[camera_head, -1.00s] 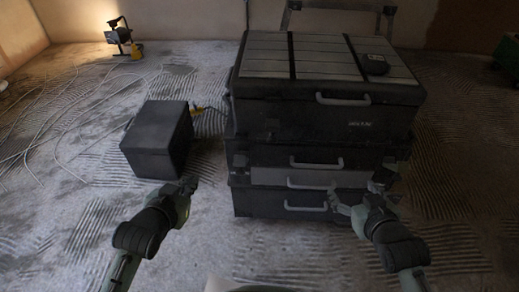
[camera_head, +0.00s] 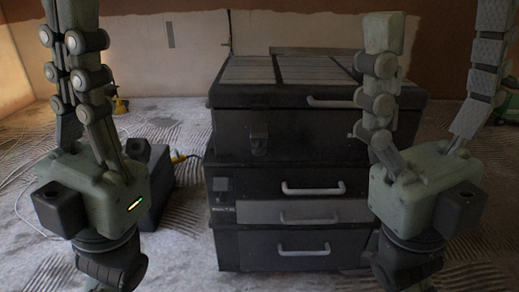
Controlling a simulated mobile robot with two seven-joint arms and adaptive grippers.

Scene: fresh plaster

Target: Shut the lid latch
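A stack of dark tool boxes stands ahead, its top box (camera_head: 300,134) closed by a lid (camera_head: 285,96) with a grey front handle. A small dark latch (camera_head: 258,138) sits on the left of the top box's front face, just below the lid. I cannot tell whether it is fastened. My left gripper (camera_head: 68,20) points up at the far left, well away from the latch. Its fingers overlap and their tips are cut off. My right gripper (camera_head: 440,25) points up at the right, fingers spread and empty, hiding the right end of the top box.
The lower boxes have grey handles, such as the middle handle (camera_head: 313,188). A dark box (camera_head: 153,185) stands on the floor at left, partly behind my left gripper, with a yellow connector (camera_head: 181,157) beside it.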

